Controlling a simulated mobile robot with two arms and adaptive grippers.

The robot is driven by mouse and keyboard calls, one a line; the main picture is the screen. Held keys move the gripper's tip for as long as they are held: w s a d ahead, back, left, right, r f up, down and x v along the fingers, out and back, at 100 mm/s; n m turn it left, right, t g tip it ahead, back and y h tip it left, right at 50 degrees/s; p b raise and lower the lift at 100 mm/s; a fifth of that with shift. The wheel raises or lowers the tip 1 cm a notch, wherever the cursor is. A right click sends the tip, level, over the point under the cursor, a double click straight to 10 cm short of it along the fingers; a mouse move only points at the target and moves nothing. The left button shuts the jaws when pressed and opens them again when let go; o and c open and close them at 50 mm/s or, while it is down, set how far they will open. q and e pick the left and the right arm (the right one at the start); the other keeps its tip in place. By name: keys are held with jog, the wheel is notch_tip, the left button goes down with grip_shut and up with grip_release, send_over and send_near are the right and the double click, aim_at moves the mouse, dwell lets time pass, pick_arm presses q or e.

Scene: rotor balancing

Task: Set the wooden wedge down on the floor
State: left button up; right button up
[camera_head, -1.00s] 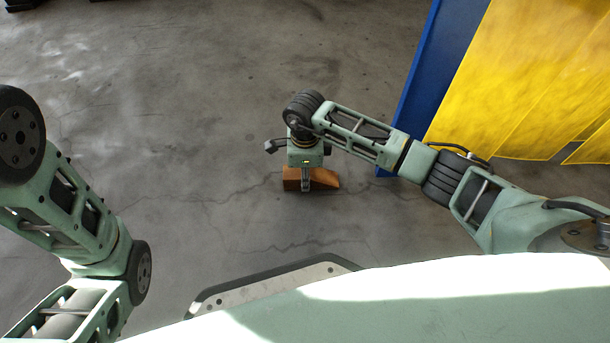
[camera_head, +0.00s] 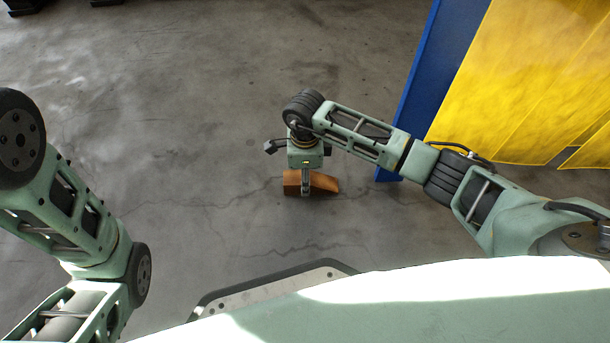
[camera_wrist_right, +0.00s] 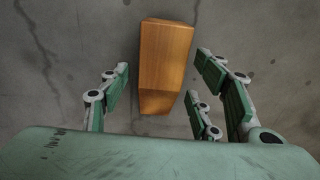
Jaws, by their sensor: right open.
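The wooden wedge (camera_head: 322,182) is orange-brown and lies low at the floor (camera_head: 230,215), under my right gripper (camera_head: 305,190) in the head view. In the right wrist view the wedge (camera_wrist_right: 166,60) sits between the spread fingers of my right gripper (camera_wrist_right: 158,95), with gaps on both sides. The fingers are open and do not hold it. The wedge appears to rest on the concrete. Of my left arm only links show at the left edge; its gripper is out of view.
A blue panel (camera_head: 415,90) and yellow translucent curtain strips (camera_head: 530,80) stand at the right. Dark objects (camera_head: 25,5) are at the far upper left. The cracked concrete floor around the wedge is clear.

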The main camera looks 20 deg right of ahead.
notch_tip(320, 180, up, 10)
jog(key=p, duration=0.5)
